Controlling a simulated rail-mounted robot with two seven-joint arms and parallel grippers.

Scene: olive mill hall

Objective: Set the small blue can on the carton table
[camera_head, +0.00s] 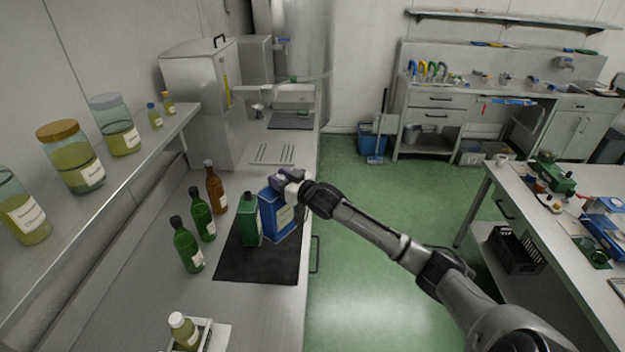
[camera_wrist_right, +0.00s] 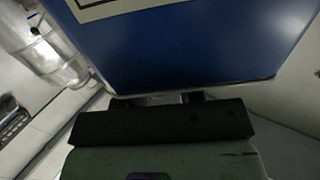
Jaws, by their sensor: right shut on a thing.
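The small blue can (camera_head: 278,217) has a pale label and stands beside a green can (camera_head: 249,222) over the black mat (camera_head: 255,268) on the left counter. My right gripper (camera_head: 288,181) is shut on the top of the blue can. I cannot tell whether its base touches the mat. In the right wrist view the can's blue face (camera_wrist_right: 190,45) fills the upper part, just beyond the gripper (camera_wrist_right: 160,99). My left gripper is not in view. I cannot tell which table is the carton table.
Green and brown bottles (camera_head: 198,215) stand left of the mat. A shelf (camera_head: 95,215) with jars runs above. A white rack (camera_head: 212,335) holds a bottle near the front. A table (camera_head: 500,180) with various items stands right, across open green floor (camera_head: 375,300).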

